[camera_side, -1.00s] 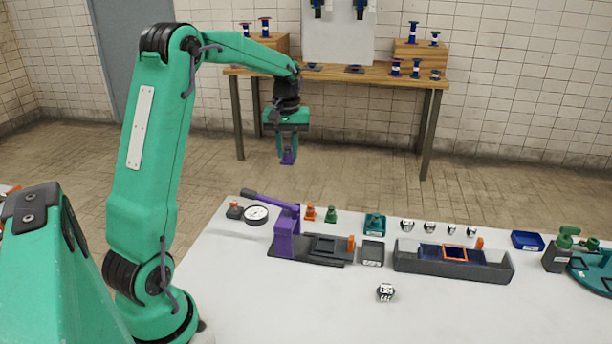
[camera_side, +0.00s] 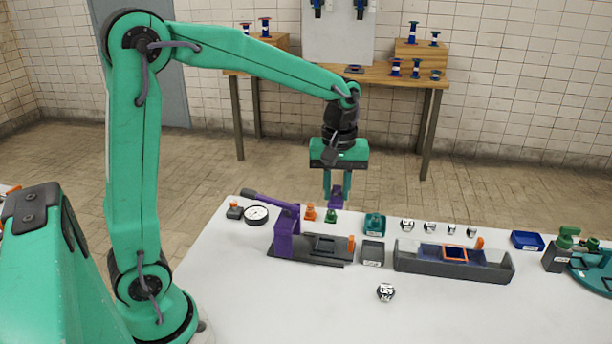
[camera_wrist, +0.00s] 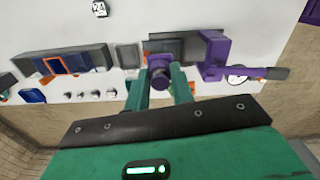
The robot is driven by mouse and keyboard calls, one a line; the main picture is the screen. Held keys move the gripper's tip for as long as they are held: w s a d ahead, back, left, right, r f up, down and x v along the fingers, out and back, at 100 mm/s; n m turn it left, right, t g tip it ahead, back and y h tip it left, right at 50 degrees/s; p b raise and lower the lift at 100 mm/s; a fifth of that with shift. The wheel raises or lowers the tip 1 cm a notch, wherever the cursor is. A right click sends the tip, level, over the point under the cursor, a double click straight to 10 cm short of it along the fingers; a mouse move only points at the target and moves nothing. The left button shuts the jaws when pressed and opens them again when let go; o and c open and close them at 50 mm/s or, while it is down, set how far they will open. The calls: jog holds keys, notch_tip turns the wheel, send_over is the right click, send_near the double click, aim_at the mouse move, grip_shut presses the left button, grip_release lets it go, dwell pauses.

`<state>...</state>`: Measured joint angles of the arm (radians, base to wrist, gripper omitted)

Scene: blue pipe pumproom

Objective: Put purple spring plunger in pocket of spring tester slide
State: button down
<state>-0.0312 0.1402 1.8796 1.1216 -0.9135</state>
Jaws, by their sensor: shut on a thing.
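The purple spring plunger (camera_side: 336,196) is held between the fingers of my gripper (camera_side: 337,190), above the back edge of the white table. In the wrist view the plunger (camera_wrist: 159,76) shows between the two green fingertips of my gripper (camera_wrist: 160,84). The spring tester (camera_side: 287,232) has a purple post and lever on a dark base. Its slide with a dark square pocket (camera_side: 324,244) lies in front of and below my gripper in the side view. In the wrist view my gripper and plunger hide part of the tester base (camera_wrist: 185,48).
A round gauge (camera_side: 256,215), orange and green small parts (camera_side: 310,212), a grey bin (camera_side: 373,253) and a teal box (camera_side: 375,224) stand near the tester. A long dark tray (camera_side: 452,264) with an orange frame is to the right. The table's front is mostly clear.

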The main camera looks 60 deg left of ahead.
jog(key=s+d+f, duration=0.3)
jog(key=d+f, duration=0.2)
jog(key=shift+d+f, duration=0.15)
jog(key=shift+d, duration=0.15)
jog(key=shift+w+a, duration=0.1)
jog(key=w+a+f, duration=0.1)
jog(key=a+f, duration=0.1)
jog(key=a, duration=0.1)
jog(key=w+a+f, duration=0.2)
jog(key=a, duration=0.2)
jog(key=w+a+f, duration=0.1)
jog(key=a+f, duration=0.2)
jog(key=shift+w+a, duration=0.15)
jog(key=shift+a, duration=0.15)
jog(key=shift+f, duration=2)
jog(key=shift+f, duration=0.1)
